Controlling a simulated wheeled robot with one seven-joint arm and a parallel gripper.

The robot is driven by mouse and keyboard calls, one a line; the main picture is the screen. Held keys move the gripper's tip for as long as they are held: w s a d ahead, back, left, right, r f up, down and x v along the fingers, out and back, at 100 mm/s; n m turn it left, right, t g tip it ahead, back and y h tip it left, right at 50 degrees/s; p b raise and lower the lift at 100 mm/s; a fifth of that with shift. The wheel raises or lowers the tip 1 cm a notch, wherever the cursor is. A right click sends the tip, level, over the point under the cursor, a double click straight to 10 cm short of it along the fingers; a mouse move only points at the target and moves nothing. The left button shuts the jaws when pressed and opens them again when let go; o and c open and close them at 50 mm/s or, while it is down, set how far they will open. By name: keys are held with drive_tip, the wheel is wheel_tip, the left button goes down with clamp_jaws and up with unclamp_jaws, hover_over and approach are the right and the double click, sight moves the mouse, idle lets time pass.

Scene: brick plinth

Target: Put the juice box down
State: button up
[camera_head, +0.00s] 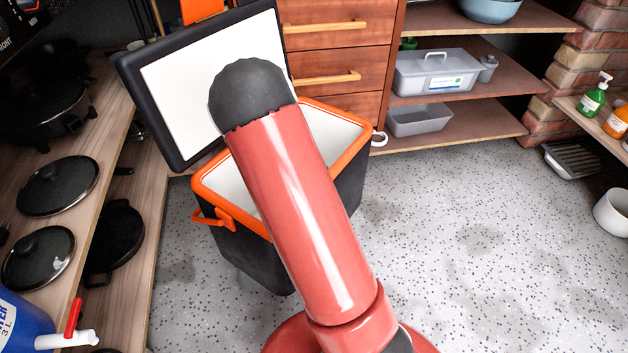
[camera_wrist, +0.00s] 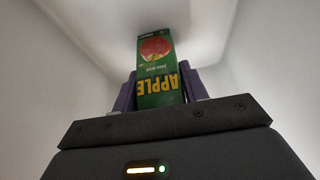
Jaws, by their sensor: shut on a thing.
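The juice box (camera_wrist: 155,48), a green carton with a red apple picture and yellow "APPLE" lettering, shows in the wrist view. It is upside down in that picture. My gripper (camera_wrist: 160,88) is shut on it, with a purple finger on each side. White walls surround both in the wrist view. In the camera_head view my red arm reaches over the open cooler (camera_head: 240,258), black with an orange rim and white inside. The arm hides my gripper and the juice box there. I cannot tell whether the box touches the cooler's floor.
The cooler's lid (camera_head: 185,95) stands open at its back left. A wooden shelf with pans and lids (camera_head: 58,186) is on the left. Drawers (camera_head: 335,42) and shelves with plastic bins (camera_head: 437,72) stand behind. The speckled floor (camera_head: 460,240) on the right is clear.

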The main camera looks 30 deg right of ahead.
drive_tip(key=o, duration=1.1)
drive_tip(key=shift+f, duration=0.1)
drive_tip(key=p+v, duration=0.3)
drive_tip(key=v, duration=0.8)
drive_tip(key=s+a+r+n+t+y, duration=0.1)
drive_tip(key=s+a+r+n, duration=0.2)
drive_tip(key=s+r, duration=0.2)
drive_tip(key=s+a+r+n+y, duration=0.2)
drive_tip(key=s+a+r+n, duration=0.1)
drive_tip(key=s+r, duration=0.3)
drive_tip(key=s+a+r+n+t+y, duration=0.1)
drive_tip(key=s+a+r+n, duration=0.2)
drive_tip(key=s+r, duration=0.3)
drive_tip(key=shift+s+a+r+t+y, duration=0.15)
drive_tip(key=shift+a+r+t+y, duration=0.15)
drive_tip(key=shift+a+r, duration=0.3)
drive_tip(key=s+n, duration=0.1)
drive_tip(key=s, duration=0.1)
drive_tip(key=s+a+r+n, duration=0.1)
drive_tip(key=s, duration=0.1)
drive_tip(key=s+r+n, duration=0.1)
drive_tip(key=s, duration=0.2)
drive_tip(key=shift+a+t, duration=0.4)
